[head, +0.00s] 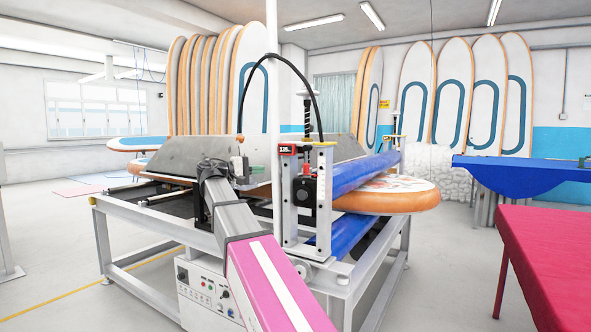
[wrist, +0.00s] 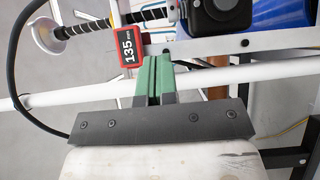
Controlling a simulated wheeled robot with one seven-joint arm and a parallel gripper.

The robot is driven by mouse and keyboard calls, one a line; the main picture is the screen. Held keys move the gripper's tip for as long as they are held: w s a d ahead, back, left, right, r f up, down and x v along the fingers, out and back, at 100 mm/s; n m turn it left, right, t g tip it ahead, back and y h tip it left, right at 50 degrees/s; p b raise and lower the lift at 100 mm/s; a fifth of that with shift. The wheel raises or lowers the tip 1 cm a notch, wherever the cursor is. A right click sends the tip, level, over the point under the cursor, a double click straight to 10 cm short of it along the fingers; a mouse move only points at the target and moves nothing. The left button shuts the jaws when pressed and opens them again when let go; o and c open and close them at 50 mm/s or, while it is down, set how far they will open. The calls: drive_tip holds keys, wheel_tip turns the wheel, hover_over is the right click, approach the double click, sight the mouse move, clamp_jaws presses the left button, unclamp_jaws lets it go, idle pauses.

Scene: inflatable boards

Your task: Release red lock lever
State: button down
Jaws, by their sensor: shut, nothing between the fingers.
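A small red part (head: 307,169), which looks like the red lock lever, sits on the front of the black block (head: 304,190) on the roller stand. I cannot make this part out clearly in the wrist view, where the black block (wrist: 216,14) shows at the top. My gripper (head: 262,171) is left of the stand, with its green fingers pointing right. In the wrist view my gripper (wrist: 153,62) has its green fingers together and empty. The fingertips appear close below the red-framed display (wrist: 128,52); contact cannot be told.
The red-framed display also shows in the head view (head: 288,150). A white upright post (head: 272,90) and a black cable (head: 314,95) stand close to my gripper. A blue roller (head: 362,173) and an orange-edged board (head: 400,196) lie right. A pink-topped table (head: 545,255) is front right.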

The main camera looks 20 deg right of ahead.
drive_tip(key=shift+d+r, duration=0.1)
idle(0.3)
drive_tip(key=s+d, duration=0.2)
drive_tip(key=d, duration=1)
drive_tip(key=shift+s+d, duration=0.25)
drive_tip(key=shift+d, duration=0.1)
drive_tip(key=shift+r, duration=0.1)
